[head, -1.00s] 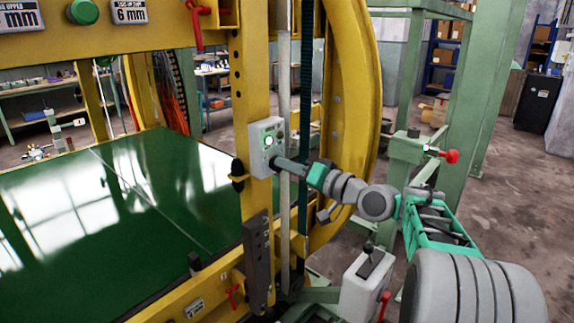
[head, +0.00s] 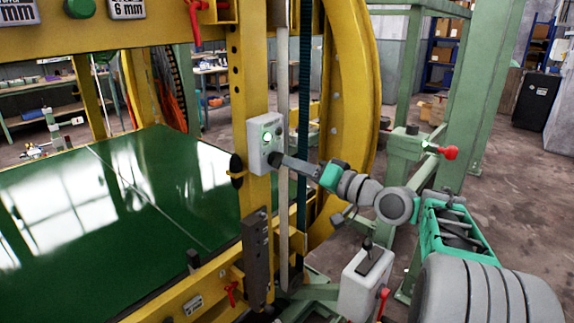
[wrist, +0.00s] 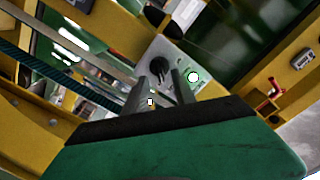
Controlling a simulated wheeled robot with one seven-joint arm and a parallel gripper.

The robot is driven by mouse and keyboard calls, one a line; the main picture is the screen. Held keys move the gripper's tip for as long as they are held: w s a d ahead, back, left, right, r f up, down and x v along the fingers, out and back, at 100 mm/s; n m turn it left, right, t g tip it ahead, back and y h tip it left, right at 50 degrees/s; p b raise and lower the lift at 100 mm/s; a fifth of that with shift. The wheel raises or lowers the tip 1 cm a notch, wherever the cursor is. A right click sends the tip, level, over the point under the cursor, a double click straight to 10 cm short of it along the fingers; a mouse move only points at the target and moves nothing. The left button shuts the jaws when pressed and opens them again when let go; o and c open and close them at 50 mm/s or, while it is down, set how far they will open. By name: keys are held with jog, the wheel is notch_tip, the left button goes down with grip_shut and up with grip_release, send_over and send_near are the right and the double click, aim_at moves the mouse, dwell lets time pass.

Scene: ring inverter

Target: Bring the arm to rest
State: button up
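My gripper (head: 286,162) is at the end of my arm, close to the right side of a light grey control box (head: 262,142) on the yellow upright. The box carries a lit green-white button (head: 267,136) and a black knob (head: 275,159). In the wrist view, my gripper (wrist: 161,84) shows two grey fingers with a gap between them and nothing held. The black knob (wrist: 158,71) is just beyond the fingertips, and the lit button (wrist: 193,77) is to the right. The fingers look clear of the knob, but the exact distance is hard to tell.
The yellow ring frame (head: 350,110) curves behind my arm. A green bed (head: 130,190) lies to the left. A grey lever box (head: 366,285) stands below my arm, and a green post with a red knob (head: 449,153) stands behind it. Open floor lies to the right.

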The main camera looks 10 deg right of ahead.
jog(key=v, duration=0.4)
